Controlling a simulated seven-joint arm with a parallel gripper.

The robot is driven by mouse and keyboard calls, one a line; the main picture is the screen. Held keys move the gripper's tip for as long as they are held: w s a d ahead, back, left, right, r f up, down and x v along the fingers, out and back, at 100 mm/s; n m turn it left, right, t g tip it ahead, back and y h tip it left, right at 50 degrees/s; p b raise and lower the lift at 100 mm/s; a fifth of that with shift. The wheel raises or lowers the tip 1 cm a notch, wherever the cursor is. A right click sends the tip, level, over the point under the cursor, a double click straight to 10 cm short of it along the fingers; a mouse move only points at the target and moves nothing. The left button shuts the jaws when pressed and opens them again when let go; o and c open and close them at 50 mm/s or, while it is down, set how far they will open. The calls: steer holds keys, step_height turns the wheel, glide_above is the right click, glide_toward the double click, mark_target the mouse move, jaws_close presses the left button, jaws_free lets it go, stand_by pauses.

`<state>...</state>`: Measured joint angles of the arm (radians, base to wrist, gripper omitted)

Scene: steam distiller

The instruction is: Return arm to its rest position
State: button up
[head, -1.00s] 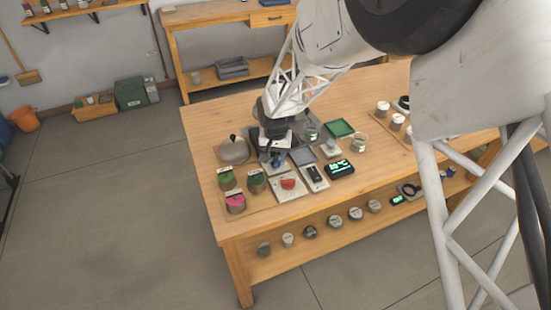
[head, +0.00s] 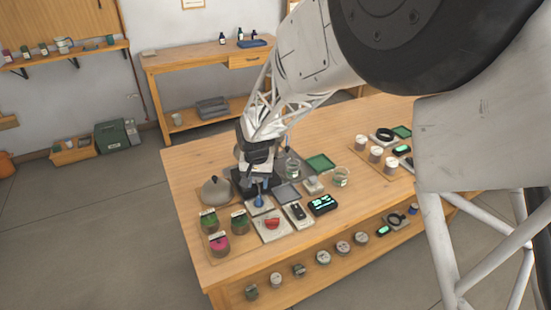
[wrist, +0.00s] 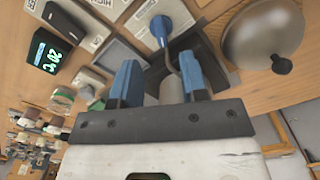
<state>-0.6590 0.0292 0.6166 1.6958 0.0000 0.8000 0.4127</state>
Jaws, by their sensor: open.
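My gripper (head: 257,182) is above the left part of the wooden table (head: 350,125), next to the round grey lidded pot (head: 216,190). In the wrist view its two blue fingers (wrist: 160,80) are spread apart. A blue-tipped lever or rod (wrist: 165,28) shows beyond and between the fingers; I cannot tell if either finger touches it. The blue tip (head: 258,201) also shows just below the gripper in the head view. The pot (wrist: 262,35) is at the right in the wrist view. The spot right under the gripper is partly hidden.
Jars with green and pink contents (head: 218,243) stand at the near left. A lit digital display (head: 322,204), a red switch plate (head: 271,224) and a glass jar (head: 341,176) are close by. White-lidded cups (head: 375,154) stand farther right. Free room lies above the table.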

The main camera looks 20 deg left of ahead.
steer(key=s+d+r+m, duration=0.1)
steer(key=s+d+r, duration=0.1)
steer(key=d+r, duration=0.55)
steer(key=s+d+r+t, duration=0.1)
steer(key=s+d+r, duration=0.25)
steer(key=d, duration=0.75)
steer(key=s+d+r+m, duration=0.1)
steer(key=s+d+r, duration=0.1)
steer(key=d+r, duration=0.6)
steer(key=s+d+r+m+t, duration=0.1)
steer(key=s+d+r, duration=0.1)
steer(key=s+d, duration=1.7)
steer(key=shift+s+r+t, duration=0.2)
steer(key=shift+s+t, duration=0.1)
steer(key=shift+s, duration=0.7)
